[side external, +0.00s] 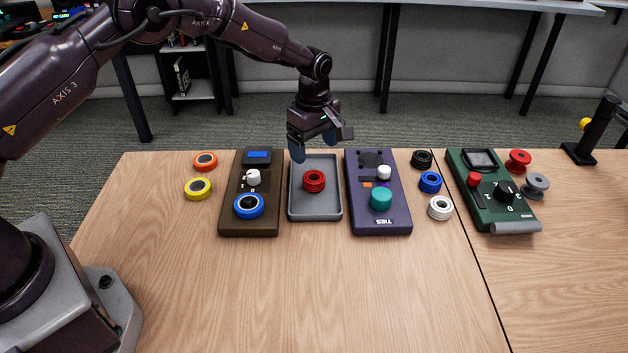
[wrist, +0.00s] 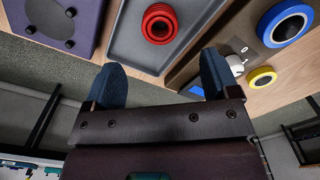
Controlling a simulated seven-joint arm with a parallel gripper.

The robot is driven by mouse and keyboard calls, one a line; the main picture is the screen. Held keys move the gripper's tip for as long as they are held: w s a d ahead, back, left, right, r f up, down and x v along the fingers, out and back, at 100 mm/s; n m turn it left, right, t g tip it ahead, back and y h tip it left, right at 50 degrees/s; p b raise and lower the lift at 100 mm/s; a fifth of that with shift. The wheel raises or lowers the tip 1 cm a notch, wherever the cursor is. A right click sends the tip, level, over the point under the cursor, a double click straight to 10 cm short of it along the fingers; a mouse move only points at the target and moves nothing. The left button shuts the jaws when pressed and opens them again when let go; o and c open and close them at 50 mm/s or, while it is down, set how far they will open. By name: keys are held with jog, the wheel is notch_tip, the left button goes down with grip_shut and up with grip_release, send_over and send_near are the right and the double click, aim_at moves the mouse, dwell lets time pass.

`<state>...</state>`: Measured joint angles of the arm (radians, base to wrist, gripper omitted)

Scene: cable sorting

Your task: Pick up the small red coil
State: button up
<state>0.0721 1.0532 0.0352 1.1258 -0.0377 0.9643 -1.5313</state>
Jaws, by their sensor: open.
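A small red coil (side external: 314,181) lies in the grey tray (side external: 315,214) at the middle of the table. The coil also shows in the wrist view (wrist: 159,24), at the top centre, beyond my fingertips. My gripper (side external: 311,150) is open and empty, above the far end of the tray. In the wrist view its two blue fingers (wrist: 163,80) stand wide apart, with the coil apart from both. The height of my fingertips over the tray is hard to tell.
A brown device (side external: 233,222) with a blue coil (side external: 249,206) on it stands left of the tray. A purple device (side external: 365,215) stands right. Orange (side external: 205,162) and yellow (side external: 198,188) coils lie left; black, blue and white coils (side external: 439,208) lie right. The front table is clear.

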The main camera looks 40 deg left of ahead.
aim_at(314, 176)
notch_tip(314, 176, down, 9)
jog(key=c, duration=1)
